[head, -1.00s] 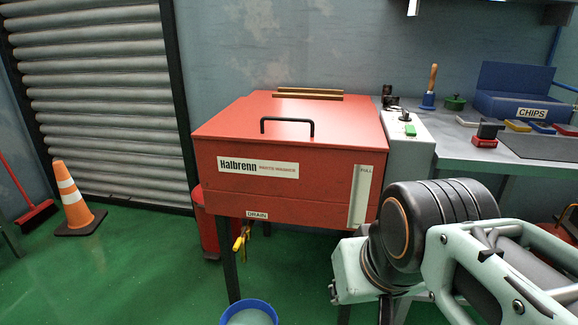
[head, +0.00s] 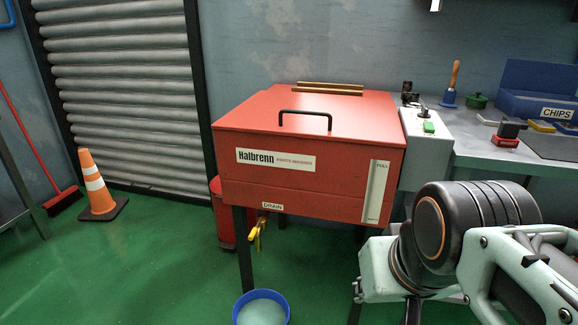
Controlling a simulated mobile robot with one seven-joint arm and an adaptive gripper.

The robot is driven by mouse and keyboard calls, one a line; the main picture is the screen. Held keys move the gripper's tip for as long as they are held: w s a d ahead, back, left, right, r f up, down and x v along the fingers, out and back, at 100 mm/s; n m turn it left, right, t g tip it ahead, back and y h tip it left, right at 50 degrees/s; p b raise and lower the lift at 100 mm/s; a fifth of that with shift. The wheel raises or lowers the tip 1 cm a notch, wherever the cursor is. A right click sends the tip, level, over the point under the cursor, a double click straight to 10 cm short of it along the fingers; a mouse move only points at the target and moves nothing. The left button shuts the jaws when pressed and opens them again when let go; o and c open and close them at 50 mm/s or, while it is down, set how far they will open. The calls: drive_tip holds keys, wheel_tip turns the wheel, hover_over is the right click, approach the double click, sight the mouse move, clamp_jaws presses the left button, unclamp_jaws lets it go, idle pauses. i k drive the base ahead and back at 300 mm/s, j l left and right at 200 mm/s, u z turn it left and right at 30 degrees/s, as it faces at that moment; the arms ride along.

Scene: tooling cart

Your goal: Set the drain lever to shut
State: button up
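The red parts washer (head: 300,190) stands on dark legs in the middle of the head view, its lid down. Under its front left edge is the white DRAIN label (head: 273,206). Just below the label hangs the yellow drain lever (head: 257,235), pointing down and slightly left. The valve body behind it is too small to make out. My arm fills the lower right of the view, to the right of the washer and apart from the lever. My gripper is out of the picture.
A blue bucket (head: 287,297) with pale liquid stands on the floor below the drain. A red bin (head: 217,205) is behind the washer's left leg. A cone (head: 96,185) and red broom (head: 62,199) are at left. The green floor before the washer's left side is clear.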

sight(255, 229)
drive_tip(key=i+j+u, duration=0.45)
drive_tip(key=i, duration=0.15)
drive_tip(key=j+z, duration=0.45)
drive_tip(key=l+u, duration=0.4)
drive_tip(key=k+l+z, duration=0.4)
drive_tip(key=k+l, duration=0.2)
drive_tip(key=i+j, duration=0.25)
drive_tip(key=j, duration=0.2)
drive_tip(key=i+j, duration=0.3)
drive_tip(key=j+u, duration=0.05)
drive_tip(key=j, duration=0.05)
